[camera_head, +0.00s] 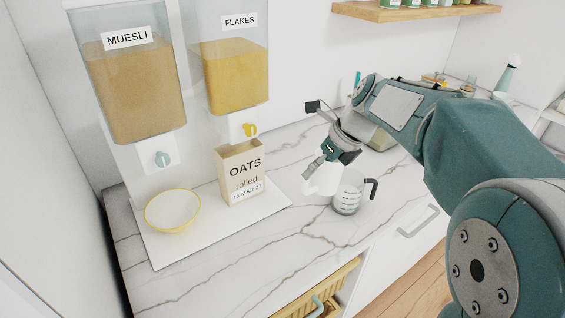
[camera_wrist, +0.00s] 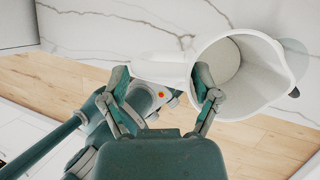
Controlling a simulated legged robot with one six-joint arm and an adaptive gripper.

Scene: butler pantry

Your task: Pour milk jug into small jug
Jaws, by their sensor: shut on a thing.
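The white milk jug (camera_head: 321,181) is in my gripper (camera_head: 318,137), just left of a small clear jug (camera_head: 347,193) with a dark handle and markings on its side. The clear jug stands upright on the marble counter. In the wrist view my gripper (camera_wrist: 165,88) is shut on the handle of the milk jug (camera_wrist: 268,62). The milk jug's open mouth faces the camera and its lip points right, close to the clear jug (camera_wrist: 297,57), mostly hidden behind it. I cannot tell whether the two touch, or how much milk is inside.
An oats box (camera_head: 240,175) and a yellow-rimmed bowl (camera_head: 173,210) stand on a white board (camera_head: 165,252) at the left. Muesli (camera_head: 128,85) and flakes (camera_head: 232,75) dispensers rise above them. Marble counter (camera_head: 290,235) is clear in front. An open drawer (camera_head: 325,295) with a basket sits below.

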